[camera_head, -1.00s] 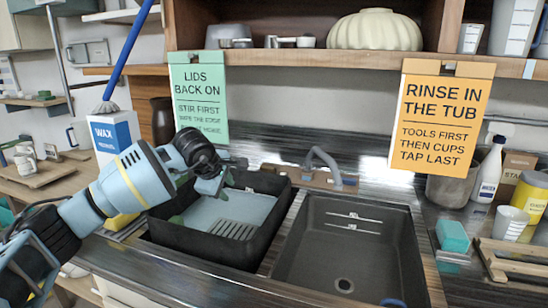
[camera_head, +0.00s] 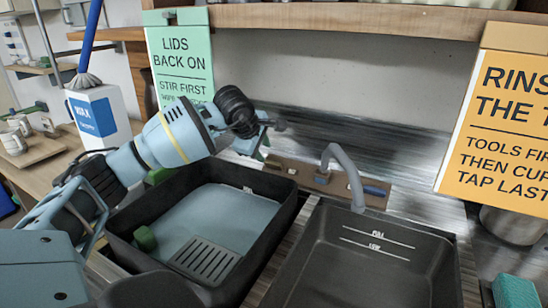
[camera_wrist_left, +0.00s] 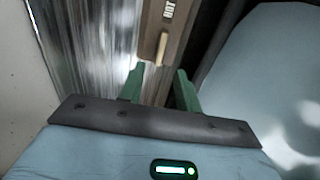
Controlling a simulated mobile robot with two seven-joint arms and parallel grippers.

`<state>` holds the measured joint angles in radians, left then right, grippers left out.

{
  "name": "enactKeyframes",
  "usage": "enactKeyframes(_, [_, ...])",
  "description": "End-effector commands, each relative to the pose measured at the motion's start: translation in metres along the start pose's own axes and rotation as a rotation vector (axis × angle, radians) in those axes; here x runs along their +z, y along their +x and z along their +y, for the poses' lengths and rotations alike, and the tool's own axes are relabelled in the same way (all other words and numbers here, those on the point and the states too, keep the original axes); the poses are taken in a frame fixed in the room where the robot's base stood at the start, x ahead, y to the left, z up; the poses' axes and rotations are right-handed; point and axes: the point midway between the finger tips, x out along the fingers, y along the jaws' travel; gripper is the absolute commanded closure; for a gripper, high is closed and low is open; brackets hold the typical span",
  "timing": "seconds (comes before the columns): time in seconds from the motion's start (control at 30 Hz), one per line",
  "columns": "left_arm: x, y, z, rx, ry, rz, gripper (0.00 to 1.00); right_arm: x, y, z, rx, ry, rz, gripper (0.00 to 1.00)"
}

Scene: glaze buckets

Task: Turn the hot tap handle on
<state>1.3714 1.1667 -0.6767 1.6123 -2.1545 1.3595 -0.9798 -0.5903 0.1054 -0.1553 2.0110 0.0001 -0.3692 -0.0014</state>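The hot tap handle (camera_wrist_left: 162,49) is a short tan lever beside the "HOT" lettering on a brown wooden board (camera_wrist_left: 152,22). In the head view the board (camera_head: 304,175) lies behind the sinks and carries the curved grey spout (camera_head: 347,170) and a blue handle (camera_head: 375,191) at its right. My left gripper (camera_head: 266,146) is over the board's left end. In the left wrist view its green fingers (camera_wrist_left: 160,76) are apart and empty. The tan lever lies just ahead, in line with the gap between them. My right gripper is not in view.
A black tub (camera_head: 286,208) with light blue contents and a green block (camera_head: 145,238) stands left of the dark sink (camera_head: 440,262). A green sign (camera_head: 183,60) hangs behind my left arm, an orange sign (camera_head: 490,150) at right. A wax box (camera_head: 97,115) stands at left.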

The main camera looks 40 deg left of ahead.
Motion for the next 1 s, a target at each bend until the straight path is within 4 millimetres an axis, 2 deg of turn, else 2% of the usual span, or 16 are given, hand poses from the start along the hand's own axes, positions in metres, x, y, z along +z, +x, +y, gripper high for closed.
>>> enactKeyframes(0.17, [0.000, 0.006, 0.000, 0.000, 0.000, -0.001, 0.66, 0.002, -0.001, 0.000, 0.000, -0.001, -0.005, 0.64])
enactKeyframes(0.63, [0.000, 0.068, 0.000, -0.001, -0.002, -0.001, 0.66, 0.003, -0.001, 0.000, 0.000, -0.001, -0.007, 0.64])
enactKeyframes(0.8, [0.000, 0.077, 0.000, 0.001, 0.000, 0.000, 0.66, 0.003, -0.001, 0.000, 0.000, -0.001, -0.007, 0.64])
enactKeyframes(1.0, [0.000, 0.078, 0.000, 0.001, 0.001, 0.000, 0.66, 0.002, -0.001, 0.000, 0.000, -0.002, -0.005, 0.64])
